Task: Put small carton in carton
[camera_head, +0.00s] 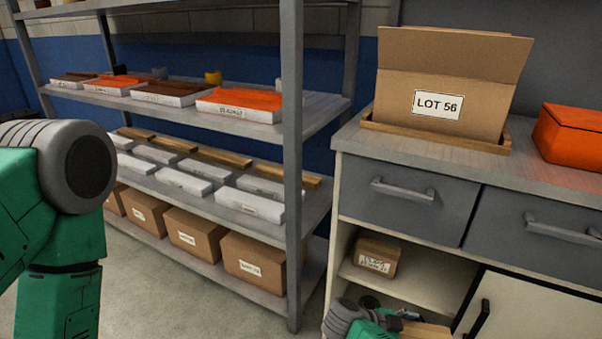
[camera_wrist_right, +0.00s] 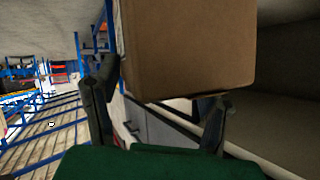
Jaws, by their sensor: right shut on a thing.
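The open carton (camera_head: 440,105), labelled LOT 56 with its flaps up, stands on the grey counter at the back right. A small brown carton (camera_head: 376,258) with a white label sits on the open shelf below the drawers. My right gripper (camera_head: 395,320) is at the bottom edge of the head view, in front of the cabinet's open compartment. In the right wrist view it is shut on a brown carton (camera_wrist_right: 190,50) between its fingers. A tan piece beside it in the head view (camera_head: 427,330) looks like that carton, mostly cut off. My left gripper is out of view.
The open carton sits in a shallow wooden tray (camera_head: 372,123). An orange box (camera_head: 572,135) is to its right. Grey drawers (camera_head: 405,203) with protruding handles lie above the compartment. A shelving rack (camera_head: 293,180) with packages and cartons stands at left.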

